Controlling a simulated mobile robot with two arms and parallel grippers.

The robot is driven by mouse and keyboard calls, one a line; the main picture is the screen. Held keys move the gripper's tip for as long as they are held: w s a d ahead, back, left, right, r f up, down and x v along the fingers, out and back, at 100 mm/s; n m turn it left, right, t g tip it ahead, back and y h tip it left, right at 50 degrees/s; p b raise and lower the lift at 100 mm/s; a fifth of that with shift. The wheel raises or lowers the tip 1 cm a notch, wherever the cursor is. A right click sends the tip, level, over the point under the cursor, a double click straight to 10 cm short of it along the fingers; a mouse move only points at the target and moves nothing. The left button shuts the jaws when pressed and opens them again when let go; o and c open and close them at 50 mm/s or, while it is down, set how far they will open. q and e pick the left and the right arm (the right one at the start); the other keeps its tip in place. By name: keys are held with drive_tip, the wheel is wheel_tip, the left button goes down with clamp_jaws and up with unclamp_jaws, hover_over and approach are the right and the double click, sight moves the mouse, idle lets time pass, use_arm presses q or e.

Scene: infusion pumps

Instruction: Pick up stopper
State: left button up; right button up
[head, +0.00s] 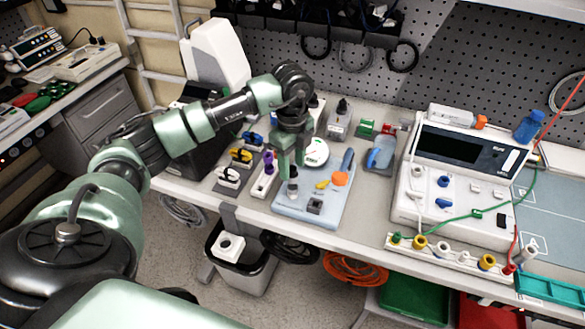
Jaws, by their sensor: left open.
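My left gripper (291,170) points down over the left part of a light blue tray (332,217) on the bench. It is open. A small grey and dark piece (292,189), possibly the stopper, stands on the tray just below the fingertips; I cannot tell whether they touch it. A dark square piece (315,206) sits near the tray's front. A yellow piece (322,185) and an orange round piece (340,179) lie to the right. A white round gauge (316,152) is behind, partly hidden by my gripper. My right gripper is not in view.
A white pump unit (412,209) stands to the right. Coloured connectors (241,155) and a purple-topped piece (268,170) stand left of the tray. A blue scoop-like item (380,155) lies right of it. A bin (240,265) stands below the bench edge.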

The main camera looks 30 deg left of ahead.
use_arm(q)
clamp_jaws()
